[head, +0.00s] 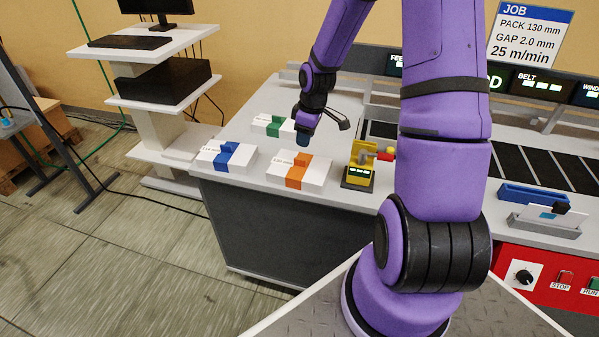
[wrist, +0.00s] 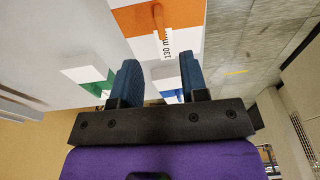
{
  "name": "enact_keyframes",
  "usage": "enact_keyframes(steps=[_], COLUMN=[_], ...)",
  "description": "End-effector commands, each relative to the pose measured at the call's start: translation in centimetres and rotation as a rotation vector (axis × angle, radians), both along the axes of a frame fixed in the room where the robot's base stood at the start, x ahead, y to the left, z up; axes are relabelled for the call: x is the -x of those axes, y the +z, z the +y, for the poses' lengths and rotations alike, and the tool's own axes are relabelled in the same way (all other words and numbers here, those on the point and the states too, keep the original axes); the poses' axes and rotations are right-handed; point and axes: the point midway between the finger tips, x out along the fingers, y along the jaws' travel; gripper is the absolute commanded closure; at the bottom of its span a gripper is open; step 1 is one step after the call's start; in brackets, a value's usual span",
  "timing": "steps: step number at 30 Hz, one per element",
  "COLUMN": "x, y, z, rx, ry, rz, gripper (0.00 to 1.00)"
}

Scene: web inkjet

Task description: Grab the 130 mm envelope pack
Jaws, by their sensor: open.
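The 130 mm envelope pack (head: 316,178) is a white block with an orange band, lying on the near left of the table. My gripper (head: 303,139) hangs above the table, just behind the orange-banded pack in the head view. In the wrist view its two blue fingers (wrist: 158,65) are spread apart with nothing held between them. The pack is beyond the fingertips, apart from them.
A blue-banded pack (head: 227,155) lies left of the orange one, and a green-banded pack (head: 274,125) lies behind. A yellow device (head: 358,172) stands close on the right, beside the dark belt (head: 515,160). The table's front edge is near the packs.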

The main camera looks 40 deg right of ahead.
Motion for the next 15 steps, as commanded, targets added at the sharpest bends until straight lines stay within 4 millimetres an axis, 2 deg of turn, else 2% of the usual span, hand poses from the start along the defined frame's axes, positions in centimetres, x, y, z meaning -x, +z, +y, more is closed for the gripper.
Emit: enact_keyframes(steps=[6,15], x=[-0.4,-0.6], y=[-3.1,-5.2], z=[0.4,0.6], rx=[-0.001,0.0], ry=[0.001,0.001], rz=[0.003,0.003], gripper=[0.6,0.6])
